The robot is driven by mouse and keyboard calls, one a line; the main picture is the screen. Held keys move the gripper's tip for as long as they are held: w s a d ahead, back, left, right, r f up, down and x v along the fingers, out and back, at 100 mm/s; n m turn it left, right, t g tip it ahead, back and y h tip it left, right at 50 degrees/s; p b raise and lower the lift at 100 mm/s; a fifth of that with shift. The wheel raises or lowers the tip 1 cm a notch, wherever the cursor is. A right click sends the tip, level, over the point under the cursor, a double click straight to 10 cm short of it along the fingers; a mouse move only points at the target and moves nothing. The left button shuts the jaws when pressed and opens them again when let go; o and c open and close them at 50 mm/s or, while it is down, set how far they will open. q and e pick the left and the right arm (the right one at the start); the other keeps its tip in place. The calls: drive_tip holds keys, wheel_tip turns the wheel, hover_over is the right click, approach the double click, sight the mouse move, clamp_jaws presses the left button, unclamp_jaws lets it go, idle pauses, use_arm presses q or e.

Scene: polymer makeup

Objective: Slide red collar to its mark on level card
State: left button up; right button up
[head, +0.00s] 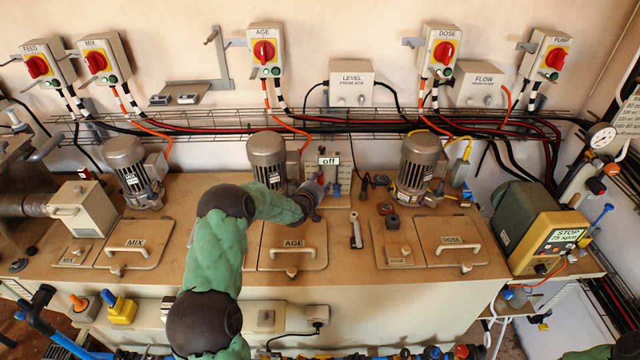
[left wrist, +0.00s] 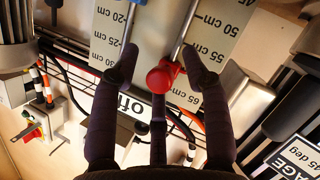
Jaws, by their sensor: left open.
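The red collar (left wrist: 163,76) shows in the left wrist view at the lower end of the right-hand metal rod (left wrist: 183,30), beside the 60 to 65 cm labels. The level card (left wrist: 215,35) behind it carries cm scales along two rods. My left gripper (left wrist: 161,62) is open, with its dark fingers on both sides of the collar; I cannot tell whether they touch it. My right gripper is not in view.
The AGE motor (head: 267,160) stands close left of my left gripper and the DOSE motor (head: 418,165) to its right. The AGE lid (head: 292,257) lies below my arm. Cables and a wire tray (head: 345,118) run along the wall behind.

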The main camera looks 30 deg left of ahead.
use_arm(q)
clamp_jaws()
wheel_tip(320, 180, down, 3)
drive_tip(key=b, duration=0.3)
drive_tip(key=shift+f, duration=0.15)
unclamp_jaws()
idle(0.3)
